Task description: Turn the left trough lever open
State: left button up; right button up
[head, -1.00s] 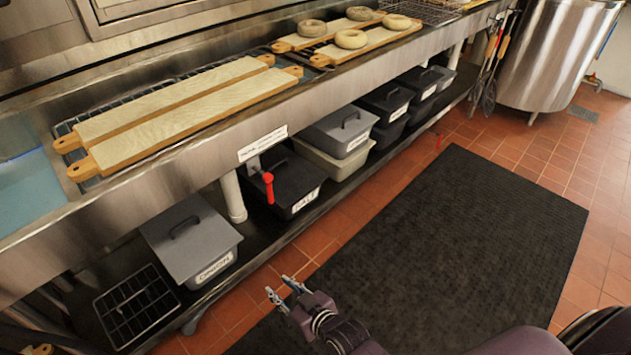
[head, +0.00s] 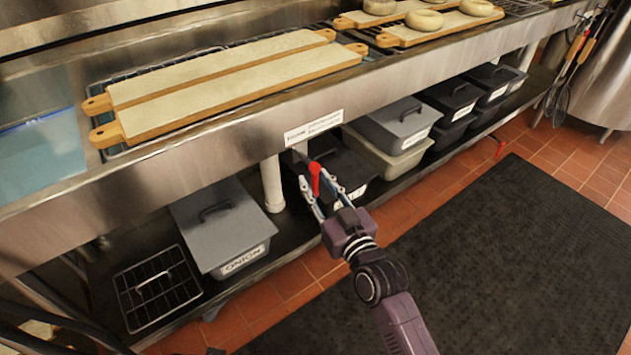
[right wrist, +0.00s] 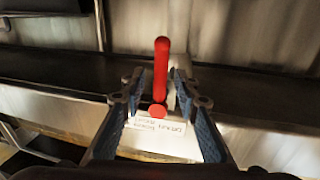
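The left trough lever (head: 315,178) is a red handle on a valve under the steel trough's front edge, below a white label (head: 313,128). In the head view it hangs downward. In the right wrist view the red lever (right wrist: 161,70) stands between the two fingers with a gap on each side. My right gripper (head: 320,196) is open around the lever, with no clear contact. It also fills the lower part of the right wrist view (right wrist: 158,88). Part of the valve behind the lever is hidden. My left gripper is not seen.
A grey lidded bin (head: 222,228) and a wire rack (head: 157,288) sit on the lower shelf at left. A black bin (head: 345,170) stands close behind the lever. A white pipe (head: 272,184) is just left of it. A second red lever (head: 500,147) is farther right.

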jog(key=shift+w+a, duration=0.25)
jog(key=shift+w, duration=0.3)
grip_shut()
